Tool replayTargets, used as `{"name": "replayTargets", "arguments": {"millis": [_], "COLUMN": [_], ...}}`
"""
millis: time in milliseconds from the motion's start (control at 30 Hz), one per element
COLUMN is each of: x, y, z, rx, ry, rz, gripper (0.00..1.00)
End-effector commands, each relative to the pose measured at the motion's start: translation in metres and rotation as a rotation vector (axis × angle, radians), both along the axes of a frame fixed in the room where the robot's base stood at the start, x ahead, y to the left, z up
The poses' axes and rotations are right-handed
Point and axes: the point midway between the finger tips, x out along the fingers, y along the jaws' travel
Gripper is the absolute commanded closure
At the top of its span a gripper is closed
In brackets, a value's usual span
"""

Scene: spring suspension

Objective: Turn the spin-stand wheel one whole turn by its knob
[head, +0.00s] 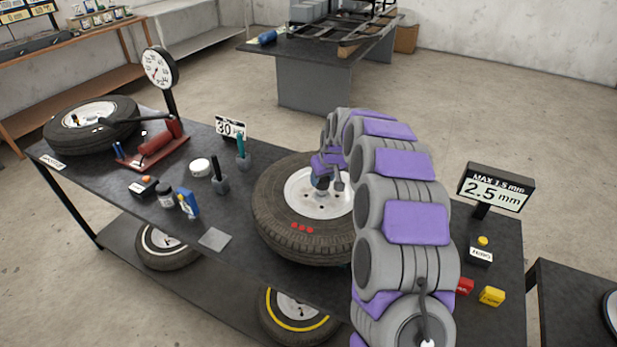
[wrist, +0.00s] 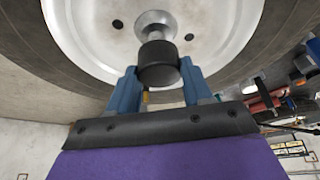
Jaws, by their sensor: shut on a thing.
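The spin-stand wheel (head: 278,222) has a black tyre and a white rim, with red dots on the near tyre wall. It stands at the middle of the bench. My arm comes in from the right and covers its right part. My gripper (head: 325,172) is at the rim. In the wrist view the wheel's white rim (wrist: 80,35) fills the top. A dark round knob (wrist: 158,62) on a metal stem sits between the blue fingers of my gripper (wrist: 159,75), which is shut on it. The head view mostly hides the knob.
The dark bench (head: 213,239) carries a tyre (head: 88,128) and a gauge (head: 159,68) at left, and small bottles and a 30 sign (head: 230,128) mid-left. A 2.5 mm display (head: 495,188) and red and yellow blocks (head: 491,296) are at right. More wheels lie below.

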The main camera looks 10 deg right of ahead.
Motion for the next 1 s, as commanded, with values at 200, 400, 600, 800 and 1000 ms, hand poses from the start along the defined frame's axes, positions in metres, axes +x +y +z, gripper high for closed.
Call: {"name": "replayTargets", "arguments": {"millis": [200,400,600,800,1000], "x": [0.000,0.000,0.000,0.000,-0.004], "y": [0.000,0.001,0.001,0.000,-0.001], "z": [0.000,0.000,0.000,0.001,0.013], "rx": [0.001,0.001,0.000,0.000,0.000], "ry": [-0.001,0.000,0.000,0.000,-0.001], "rz": [0.000,0.000,0.000,0.000,0.000], "gripper": [1.00,0.36,0.25,0.25,0.25]}}
